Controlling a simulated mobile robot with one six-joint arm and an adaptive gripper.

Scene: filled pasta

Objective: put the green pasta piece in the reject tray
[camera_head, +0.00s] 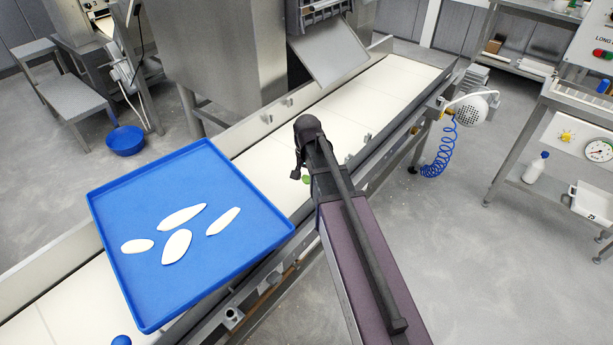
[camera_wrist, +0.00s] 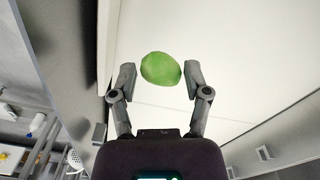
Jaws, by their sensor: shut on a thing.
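The green pasta piece (camera_wrist: 161,69) is a rounded green lump between the two fingertips in the wrist view. My gripper (camera_wrist: 160,78) is shut on it, above the pale conveyor belt. In the head view my gripper (camera_head: 297,173) is over the belt, right of the blue tray, partly hidden by my arm. A small green patch (camera_head: 306,179) shows beside it; I cannot tell if it is the held piece. The large blue tray (camera_head: 135,205) sits across the belt at left, with several pale flat pieces lying in it. I see no label marking it as the reject tray.
The belt (camera_head: 350,105) runs diagonally between metal side rails (camera_head: 405,135). A steel machine (camera_head: 215,50) stands behind it. A blue bowl (camera_head: 125,140) is on the floor at left.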

